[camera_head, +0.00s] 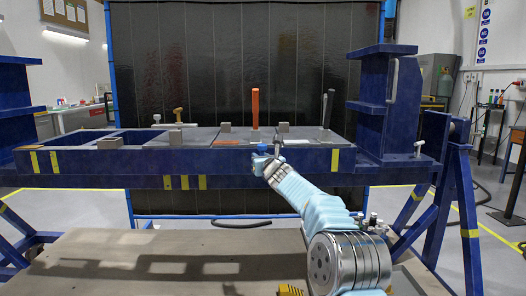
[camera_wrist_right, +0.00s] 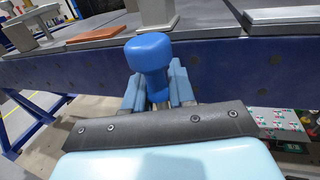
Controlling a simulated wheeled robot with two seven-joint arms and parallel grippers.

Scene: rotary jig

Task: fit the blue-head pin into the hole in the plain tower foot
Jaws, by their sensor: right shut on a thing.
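The blue-head pin (camera_wrist_right: 151,55) stands in my right gripper (camera_wrist_right: 156,92) in the right wrist view, its rounded blue head up. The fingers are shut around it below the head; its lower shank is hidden. In the head view my right gripper (camera_head: 264,163) is in front of the blue beam's front face, and the pin's head (camera_head: 259,149) shows small at its tip. A blue tower (camera_head: 375,90) stands at the beam's right end, its foot (camera_head: 390,160) well right of the gripper. Another tower (camera_head: 14,95) is cut off at the left edge. I cannot see a foot hole. My left gripper is out of view.
The blue beam (camera_head: 100,162) runs across the view. On it stand an orange handle (camera_head: 255,108), a black handle (camera_head: 328,108), a brown-topped handle (camera_head: 179,116) and several grey blocks. A silver T-handled pin (camera_head: 418,149) stands by the right tower. Space in front of the beam is open.

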